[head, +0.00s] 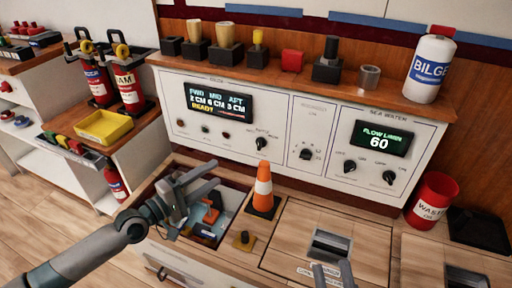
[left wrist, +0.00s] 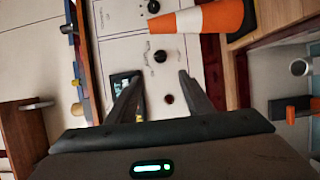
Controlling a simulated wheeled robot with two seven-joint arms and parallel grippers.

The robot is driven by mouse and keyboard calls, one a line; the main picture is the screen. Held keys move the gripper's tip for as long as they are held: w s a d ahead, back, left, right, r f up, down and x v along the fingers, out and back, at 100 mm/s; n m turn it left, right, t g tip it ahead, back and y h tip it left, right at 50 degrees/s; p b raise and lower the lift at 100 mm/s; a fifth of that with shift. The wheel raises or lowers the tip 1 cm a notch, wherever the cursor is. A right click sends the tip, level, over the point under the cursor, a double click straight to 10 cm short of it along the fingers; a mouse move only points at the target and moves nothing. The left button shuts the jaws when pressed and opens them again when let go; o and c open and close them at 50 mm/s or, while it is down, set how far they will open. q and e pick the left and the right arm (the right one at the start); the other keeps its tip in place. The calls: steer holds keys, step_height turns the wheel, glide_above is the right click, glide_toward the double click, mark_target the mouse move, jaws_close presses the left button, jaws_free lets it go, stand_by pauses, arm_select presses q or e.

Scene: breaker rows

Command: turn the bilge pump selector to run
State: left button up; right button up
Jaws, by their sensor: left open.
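The bilge panel (head: 193,132) is a white box front with a display reading "FWD MID AFT" and "READY". Its black selector knob (head: 262,143) sits at the panel's lower right; its small label is hard to read. In the left wrist view a black knob (left wrist: 160,55), apparently this selector, lies ahead between the lines of the fingers. My left gripper (head: 212,178) is open and empty, in front of and below the panel, apart from the knob. It also shows in the left wrist view (left wrist: 155,88). My right gripper (head: 332,274) shows at the bottom edge, fingers apart, nothing seen between them.
An orange and white cone (head: 263,188) stands on the counter right of my left gripper, below the selector. Other knobs (head: 306,153) and the sea water display (head: 382,138) are further right. An open bay (head: 205,232) lies under my left gripper. A red bin (head: 432,200) stands right.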

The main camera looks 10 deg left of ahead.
arm_select(q)
steer(key=shift+w+d, duration=0.1)
steer(key=shift+w, duration=0.05)
steer(key=b, duration=0.1)
glide_toward(260, 144)
steer(key=a+f+x, duration=0.1)
steer(key=x, duration=0.5)
steer(key=shift+x, duration=1.25)
arm_select(e)
steer(key=shift+s+d+r+t, duration=0.15)
steer(key=shift+d+r+t, duration=0.15)
steer(key=shift+r+t, duration=0.3)
steer(key=shift+s+d+r+t, duration=0.1)
steer(key=shift+d+r+t, duration=0.25)
steer(key=shift+r, duration=0.45)
arm_select(q)
steer(key=shift+f, duration=0.1)
arm_select(e)
steer(key=shift+a, duration=0.1)
arm_select(q)
steer(key=c, duration=1)
